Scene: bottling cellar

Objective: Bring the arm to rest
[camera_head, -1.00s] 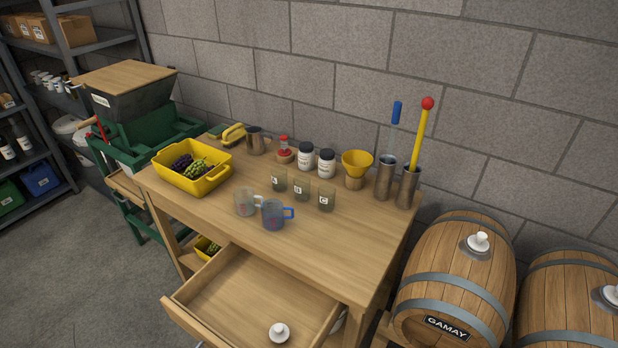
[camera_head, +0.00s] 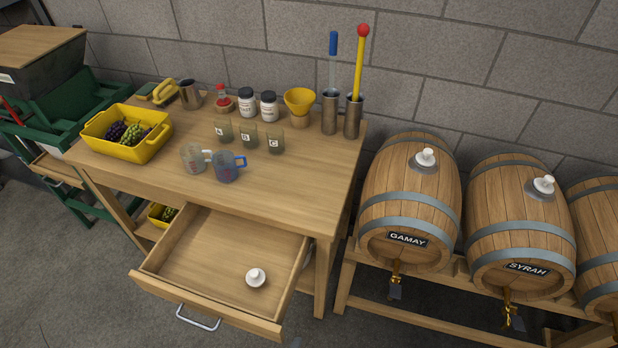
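My gripper and arm do not show in the head view. The task names no other object. The wooden workbench (camera_head: 300,190) stands in the middle with its drawer (camera_head: 215,250) pulled open. A white bung (camera_head: 256,277) sits inside the drawer near its front right.
On the bench are a yellow crate (camera_head: 150,147) of grapes, two measuring jugs (camera_head: 226,168), several labelled glasses (camera_head: 248,136), a yellow funnel (camera_head: 300,100) and steel cylinders (camera_head: 330,115). Barrels (camera_head: 410,185) on a rack stand right. The bench's front right top is clear.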

